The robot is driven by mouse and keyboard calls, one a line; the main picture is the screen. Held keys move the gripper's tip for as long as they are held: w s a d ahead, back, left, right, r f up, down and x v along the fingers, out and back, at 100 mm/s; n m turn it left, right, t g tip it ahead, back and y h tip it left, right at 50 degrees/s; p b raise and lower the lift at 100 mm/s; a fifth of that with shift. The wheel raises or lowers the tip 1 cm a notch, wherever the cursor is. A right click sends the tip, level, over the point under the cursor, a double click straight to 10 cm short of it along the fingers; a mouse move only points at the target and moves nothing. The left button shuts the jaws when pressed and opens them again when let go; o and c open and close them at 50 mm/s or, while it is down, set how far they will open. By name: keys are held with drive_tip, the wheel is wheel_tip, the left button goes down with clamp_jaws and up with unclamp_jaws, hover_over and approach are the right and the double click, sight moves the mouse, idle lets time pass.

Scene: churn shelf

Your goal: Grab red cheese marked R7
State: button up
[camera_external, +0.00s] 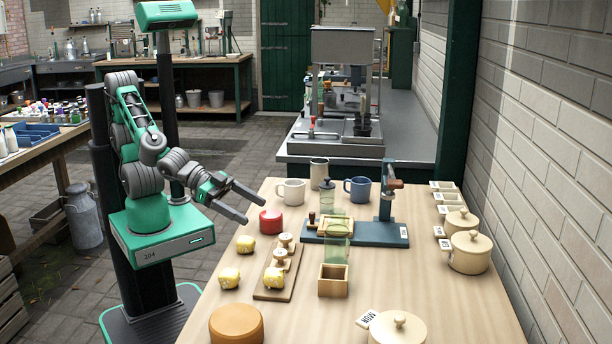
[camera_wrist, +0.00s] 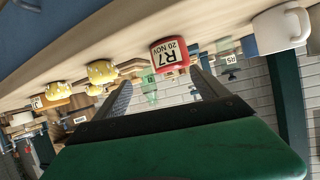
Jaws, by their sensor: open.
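The red cheese (camera_external: 271,222) is a short round block on the left part of the wooden table. In the wrist view the red cheese (camera_wrist: 156,58) shows a pale label reading R7, 20 NOV. It sits beyond my fingertips, roughly between their directions. My gripper (camera_external: 254,212) is open and empty at the table's left side, with its fingers pointing toward the cheese. In the wrist view my gripper (camera_wrist: 160,78) has its two fingers wide apart with nothing between them. I cannot tell the exact gap to the cheese.
A cream mug (camera_external: 291,192) stands behind the cheese. Yellow lumps (camera_external: 245,244) and a board (camera_external: 268,293) with small knobbed pieces lie in front. A blue press stand (camera_external: 370,233) is to the right. An orange cheese wheel (camera_external: 236,325) is at the near edge.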

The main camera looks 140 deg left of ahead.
sight(281, 215)
drive_tip(key=shift+a+f+t+y+b, duration=0.85)
drive_tip(key=shift+a+f+b, duration=0.2)
drive_tip(key=shift+f+b, duration=0.2)
drive_tip(key=shift+s+a+f+n+t+y+b, duration=0.15)
drive_tip(key=shift+f+n+t+y+b, duration=0.15)
drive_tip(key=shift+b, duration=0.4)
drive_tip(key=shift+t+b, duration=0.3)
drive_tip(key=shift+t, duration=0.05)
drive_tip(key=shift+r, duration=0.2)
drive_tip(key=x, duration=0.5)
drive_tip(key=r+p+x, duration=0.1)
drive_tip(key=x, duration=0.1)
drive_tip(key=shift+w+a, duration=0.3)
drive_tip(key=c, duration=1.6)
drive_tip(key=shift+r, duration=0.1)
